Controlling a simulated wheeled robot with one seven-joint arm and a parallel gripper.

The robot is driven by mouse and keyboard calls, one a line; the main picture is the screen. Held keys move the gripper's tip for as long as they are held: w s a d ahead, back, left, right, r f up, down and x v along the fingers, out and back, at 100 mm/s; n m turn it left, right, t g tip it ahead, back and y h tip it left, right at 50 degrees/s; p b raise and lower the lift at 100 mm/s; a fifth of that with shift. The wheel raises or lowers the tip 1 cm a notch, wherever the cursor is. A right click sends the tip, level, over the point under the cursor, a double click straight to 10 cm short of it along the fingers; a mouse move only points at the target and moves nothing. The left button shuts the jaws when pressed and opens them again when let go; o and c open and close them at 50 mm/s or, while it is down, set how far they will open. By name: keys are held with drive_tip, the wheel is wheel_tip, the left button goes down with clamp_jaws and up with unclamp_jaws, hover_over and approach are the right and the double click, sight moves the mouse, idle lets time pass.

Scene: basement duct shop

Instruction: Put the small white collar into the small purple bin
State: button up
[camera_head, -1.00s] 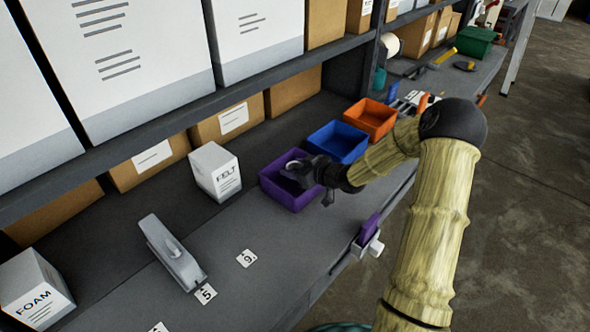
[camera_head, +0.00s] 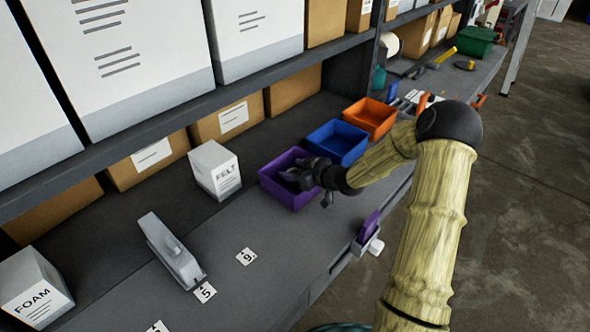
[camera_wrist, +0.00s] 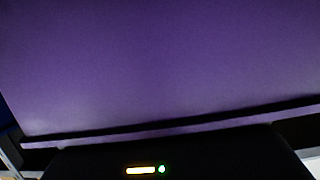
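The small purple bin (camera_head: 272,188) stands on the bench, left of the blue bin. My gripper (camera_head: 290,175) is over the purple bin, its dark fingers reaching in above the near right rim. The fingers look apart, with no white thing between them. In the wrist view, the purple surface of the bin (camera_wrist: 160,70) fills most of the picture, and the fingers do not show.
A blue bin (camera_head: 341,142) and an orange bin (camera_head: 370,117) stand behind to the right. A white FELT box (camera_head: 215,170) is left of the purple bin. A grey tool (camera_head: 172,252) and number cards (camera_head: 246,257) lie nearer. The shelf (camera_head: 180,117) overhangs the back.

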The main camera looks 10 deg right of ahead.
drive_tip(key=shift+o, duration=0.7)
drive_tip(key=shift+s+f, duration=0.3)
drive_tip(key=shift+f, duration=0.4)
drive_tip(key=shift+r+p, duration=0.4)
drive_tip(key=shift+r, duration=0.2)
drive_tip(key=shift+s+d+r, duration=0.1)
drive_tip(key=shift+d, duration=0.25)
drive_tip(key=v, duration=1.1)
drive_tip(key=shift+r, duration=0.45)
drive_tip(key=shift+a, duration=0.1)
